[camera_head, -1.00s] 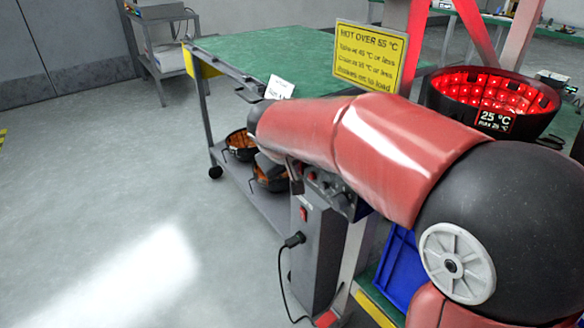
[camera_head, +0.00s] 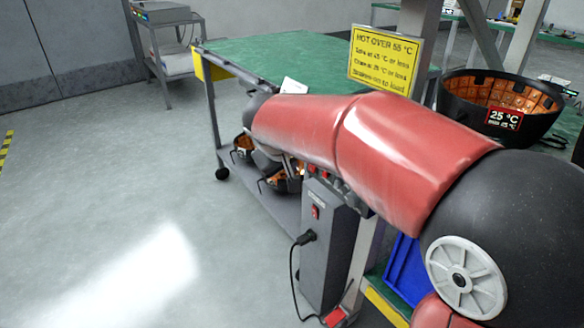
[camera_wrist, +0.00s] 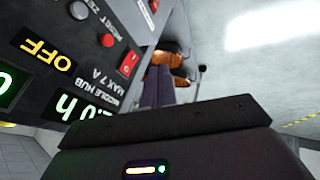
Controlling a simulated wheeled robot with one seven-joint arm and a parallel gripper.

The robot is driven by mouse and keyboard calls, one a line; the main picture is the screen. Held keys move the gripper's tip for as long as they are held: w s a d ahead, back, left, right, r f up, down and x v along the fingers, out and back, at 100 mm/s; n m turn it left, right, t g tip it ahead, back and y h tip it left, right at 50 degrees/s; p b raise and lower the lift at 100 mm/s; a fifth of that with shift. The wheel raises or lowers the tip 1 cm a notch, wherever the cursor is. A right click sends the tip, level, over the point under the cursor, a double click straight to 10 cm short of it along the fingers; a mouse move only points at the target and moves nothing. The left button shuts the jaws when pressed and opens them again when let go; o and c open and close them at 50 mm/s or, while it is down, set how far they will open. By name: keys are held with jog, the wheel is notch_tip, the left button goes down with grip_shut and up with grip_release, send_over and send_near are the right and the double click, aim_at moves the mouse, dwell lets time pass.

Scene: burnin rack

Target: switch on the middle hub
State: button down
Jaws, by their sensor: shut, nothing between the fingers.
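The control panel (camera_wrist: 85,60) fills the upper left of the wrist view, turned nearly upside down. A red rocker switch (camera_wrist: 130,62) sits beside the lettering "MIDDLE HUB MAX 7 A". Displays read "OFF" (camera_wrist: 47,52) in yellow and "2.0 h" (camera_wrist: 83,107) in green. My gripper (camera_wrist: 160,75) is shut and empty, its fingers to the right of the switch, apart from it in the picture. In the head view my red arm hides my gripper and most of the panel; red switches (camera_head: 325,172) show below the arm.
A grey box (camera_head: 328,240) with a red switch and plugged cable stands under the arm. The green-topped table (camera_head: 270,60) has orange-lined bowls (camera_head: 278,182) on its lower shelf. A black bowl (camera_head: 460,105) with a 25 °C sign stands right. Open floor lies left.

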jog(key=v, duration=0.8)
jog(key=shift+s+d+r, duration=0.15)
jog(key=shift+s+r, duration=0.05)
jog(key=shift+r, duration=0.15)
